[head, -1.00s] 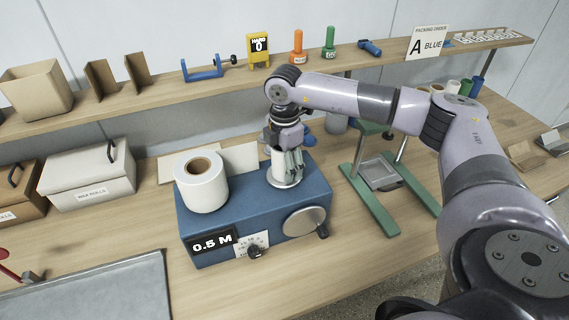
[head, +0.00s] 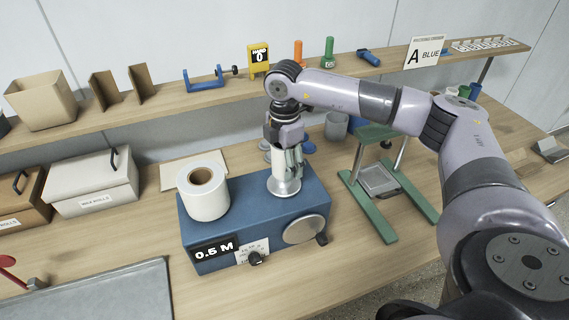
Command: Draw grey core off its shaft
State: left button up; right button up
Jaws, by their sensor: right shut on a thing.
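My right gripper (head: 287,165) points down over the right side of the blue winder (head: 255,220). It is shut on the grey core (head: 279,171), a pale upright cylinder mostly covered by the fingers. Below the fingers is a round metal flange (head: 284,188) on top of the winder. The shaft is hidden or cannot be told apart from the core at this size. The core looks upright and in line with the flange. My left gripper is not in view.
A white paper roll (head: 203,195) stands on the winder's left side, close to the gripper. A green stand (head: 385,215) is to the right. A shelf (head: 215,97) with small tools runs behind. A grey tray (head: 100,295) lies front left.

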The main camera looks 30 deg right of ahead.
jog(key=shift+r+p, duration=1.4)
jog(key=shift+r, duration=1.15)
